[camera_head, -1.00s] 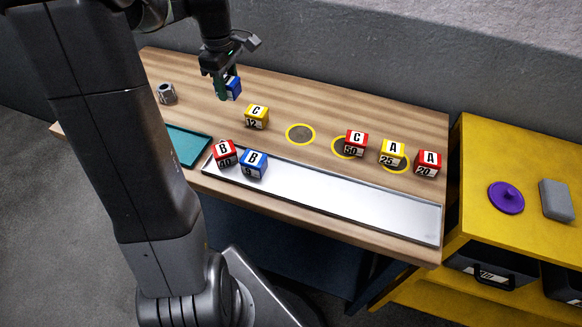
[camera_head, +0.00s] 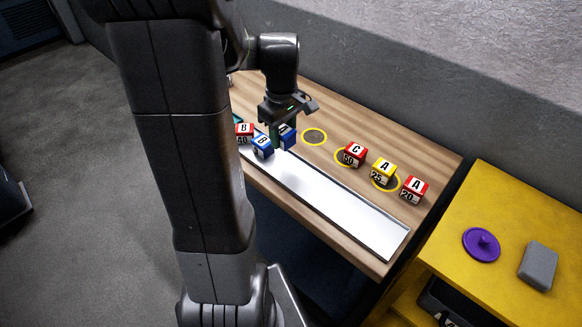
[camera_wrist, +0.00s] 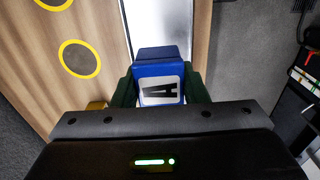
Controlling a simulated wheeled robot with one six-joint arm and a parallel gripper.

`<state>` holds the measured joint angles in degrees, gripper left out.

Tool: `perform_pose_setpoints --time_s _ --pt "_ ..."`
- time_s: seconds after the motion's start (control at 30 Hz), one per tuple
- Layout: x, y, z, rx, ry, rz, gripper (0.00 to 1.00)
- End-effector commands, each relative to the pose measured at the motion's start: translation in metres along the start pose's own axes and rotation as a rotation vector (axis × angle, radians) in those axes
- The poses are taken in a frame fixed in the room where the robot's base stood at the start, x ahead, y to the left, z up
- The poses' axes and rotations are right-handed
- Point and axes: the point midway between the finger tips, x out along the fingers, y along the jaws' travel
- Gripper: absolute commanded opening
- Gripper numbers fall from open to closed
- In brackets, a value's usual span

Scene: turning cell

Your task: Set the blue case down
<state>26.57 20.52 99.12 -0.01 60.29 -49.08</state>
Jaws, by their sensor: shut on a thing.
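My gripper (camera_head: 283,137) is shut on a blue case (camera_head: 289,135) with a white face. The wrist view shows the case (camera_wrist: 157,60) between the two dark green fingers, with a letter A on its face. In the head view it is over the bench near the back edge of the silver tray, just right of another blue case (camera_head: 262,147) marked B. Whether it touches the bench or that case I cannot tell. An empty yellow ring (camera_head: 314,129) lies on the wood to its right.
A red B case (camera_head: 244,133) is beside the blue B case at the left end of the silver tray (camera_head: 345,211). Right along the bench are a red C case (camera_head: 352,155), a yellow A case (camera_head: 383,170) and a red A case (camera_head: 413,190). Most of the tray is bare.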

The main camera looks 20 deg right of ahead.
Motion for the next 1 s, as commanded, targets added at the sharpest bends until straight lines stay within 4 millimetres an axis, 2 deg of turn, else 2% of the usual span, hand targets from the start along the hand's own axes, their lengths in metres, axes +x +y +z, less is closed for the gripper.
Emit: perform_pose_setpoints --time_s 0.1,0.2,0.37,0.53,0.63,1.0 --pt "0.024 -0.001 0.001 0.0 -0.004 -0.005 0.13" --pt "0.039 -0.001 0.001 0.0 -0.003 -0.003 0.13" --pt "0.053 0.0 0.0 0.0 -0.002 -0.003 0.13" --pt "0.077 -0.001 0.001 0.0 -0.004 -0.004 0.13" --pt "0.084 0.0 0.0 0.0 -0.001 -0.002 0.13" --pt "0.089 0.0 0.0 0.0 0.0 0.0 0.13"
